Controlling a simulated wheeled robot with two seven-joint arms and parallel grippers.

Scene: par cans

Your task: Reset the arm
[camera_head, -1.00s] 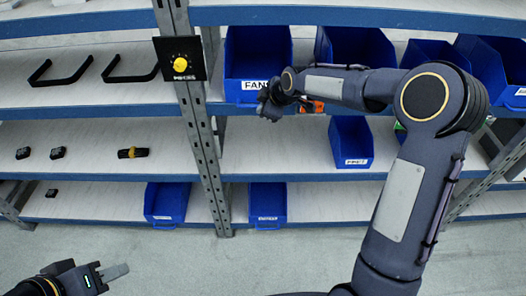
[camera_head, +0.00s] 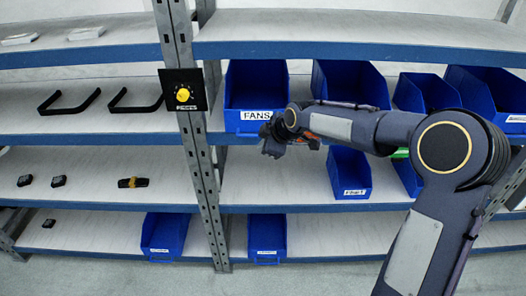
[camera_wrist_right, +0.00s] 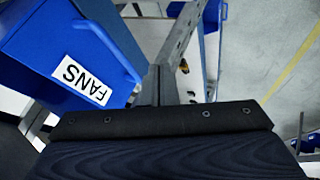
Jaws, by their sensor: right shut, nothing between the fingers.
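My right arm reaches in from the right of the head view, bent at a large joint. My right gripper (camera_head: 272,138) is shut and empty, just below the front of the blue bin labelled FANS (camera_head: 253,97). In the right wrist view the FANS bin (camera_wrist_right: 70,50) is at the upper left, close to the gripper; I cannot tell whether they touch. The wrist view shows mostly a dark body part of mine along its bottom, and the fingertips are not clear there. My left gripper is not in the head view now.
Several blue bins stand on the right shelves, one (camera_head: 350,174) on the shelf below. A metal post (camera_head: 196,150) with a black box and yellow knob (camera_head: 183,92) stands left of my gripper. Black handles (camera_head: 70,101) and small dark parts (camera_head: 133,182) lie on the left shelves.

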